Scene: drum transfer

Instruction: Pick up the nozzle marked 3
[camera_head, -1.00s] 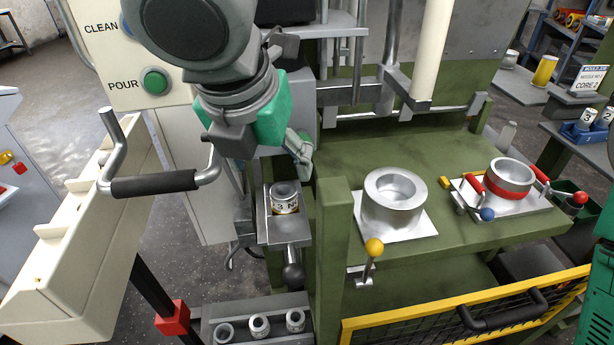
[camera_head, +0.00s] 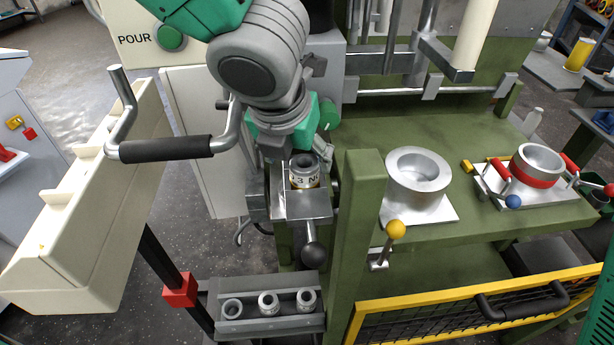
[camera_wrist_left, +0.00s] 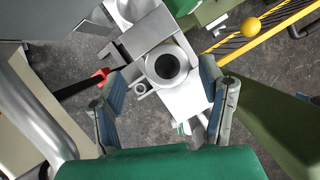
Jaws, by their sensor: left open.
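The nozzle (camera_head: 304,174) is a short metal cylinder with a white band showing a 3. It stands upright on a small grey metal holder (camera_head: 303,206) left of the green post. In the left wrist view the nozzle (camera_wrist_left: 165,66) shows from above as a grey ring with a dark hole. My left gripper (camera_head: 298,158) is open, close behind and above the nozzle. In the left wrist view its two fingers (camera_wrist_left: 165,88) are spread to either side, with the nozzle between and slightly beyond them. Contact is not visible. My right gripper is not in view.
A lever with a dark knob (camera_head: 313,254) sticks out below the holder. A grey rack (camera_head: 268,327) with several metal pieces stands lower down. The green post (camera_head: 360,230) rises close on the right. A crank handle (camera_head: 165,149) is at left.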

